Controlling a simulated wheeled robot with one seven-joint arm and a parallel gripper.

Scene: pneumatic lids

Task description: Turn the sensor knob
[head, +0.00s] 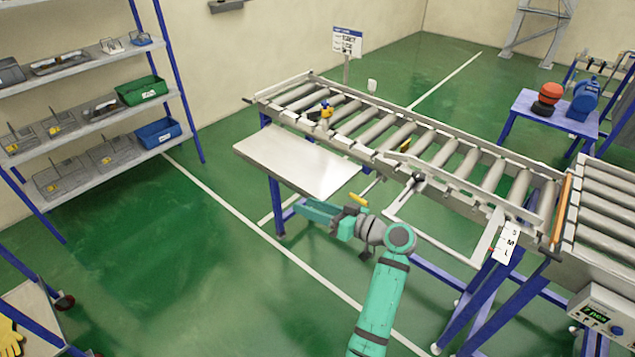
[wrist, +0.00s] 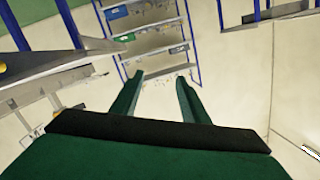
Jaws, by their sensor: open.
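I cannot tell for sure which part is the sensor knob. A control box (head: 605,318) with a small display and a blue knob (head: 617,330) is at the lower right. My gripper (head: 303,209) is open and empty, beside and below the near side of the conveyor, apart from both. In the wrist view my gripper (wrist: 160,79) shows two separated fingers with nothing between them, pointing towards the shelves.
A grey side plate (head: 300,165) juts from the conveyor near my gripper. A white S-M-L scale (head: 507,243) hangs on the conveyor's near side. Shelves with bins (head: 142,90) stand at the left. The green floor (head: 190,250) between is clear.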

